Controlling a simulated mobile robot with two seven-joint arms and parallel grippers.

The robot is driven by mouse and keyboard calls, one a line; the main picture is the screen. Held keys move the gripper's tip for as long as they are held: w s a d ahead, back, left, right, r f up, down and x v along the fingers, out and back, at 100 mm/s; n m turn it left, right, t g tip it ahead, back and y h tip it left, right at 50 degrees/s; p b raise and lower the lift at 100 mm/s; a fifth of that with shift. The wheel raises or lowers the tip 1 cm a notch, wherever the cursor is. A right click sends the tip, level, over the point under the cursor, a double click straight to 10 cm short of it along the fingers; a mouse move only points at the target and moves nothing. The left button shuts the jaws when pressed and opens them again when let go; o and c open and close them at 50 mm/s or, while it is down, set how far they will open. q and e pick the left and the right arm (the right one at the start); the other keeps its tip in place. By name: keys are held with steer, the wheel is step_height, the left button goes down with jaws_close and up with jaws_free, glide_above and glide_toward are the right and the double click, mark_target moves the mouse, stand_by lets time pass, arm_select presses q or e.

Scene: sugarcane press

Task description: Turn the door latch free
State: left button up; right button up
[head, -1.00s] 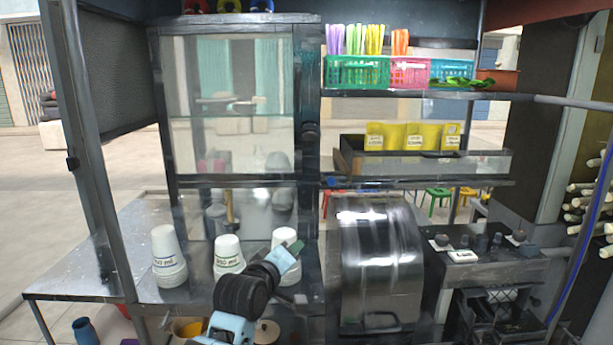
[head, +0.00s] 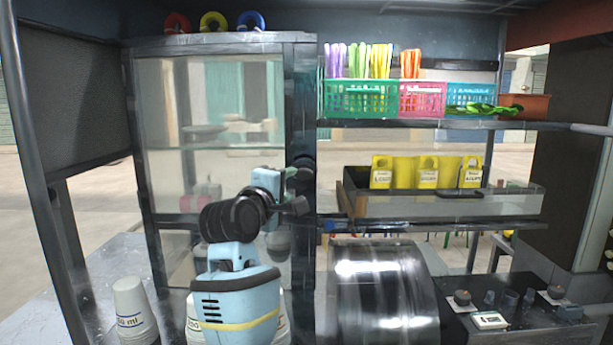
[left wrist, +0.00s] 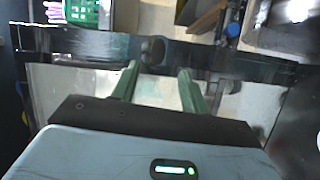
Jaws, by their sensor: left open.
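The glass-fronted cabinet (head: 215,105) has a dark frame. Its door latch is a dark round knob (head: 303,163) on the right-hand post, partly hidden behind my gripper in the head view. In the left wrist view the knob (left wrist: 153,50) lies just beyond the fingertips, roughly in line with the gap and nearer the left finger. My left gripper (head: 297,188) is open and empty in front of the post. Its two green fingers (left wrist: 158,70) are spread in the wrist view. Whether a finger touches the knob cannot be told. My right gripper is not in view.
Stacked paper cups (head: 135,312) stand at the lower left, with more partly behind my left arm. A shiny metal drum housing (head: 384,295) is right of the arm. A shelf with coloured baskets (head: 360,98) and a tray with yellow holders (head: 430,172) are at the right.

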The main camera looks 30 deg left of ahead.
mark_target(303, 175)
arm_select(q)
steer(key=shift+w+a+r, duration=0.1)
steer(key=shift+w+a, duration=0.1)
steer(key=shift+w, duration=1)
steer(key=shift+w+a, duration=0.15)
steer(key=shift+w, duration=1)
steer(key=shift+w+a+r, duration=0.1)
steer(key=shift+w+a, duration=0.1)
steer(key=shift+w, duration=1)
steer(key=shift+c, duration=0.5)
steer(key=c, duration=0.9)
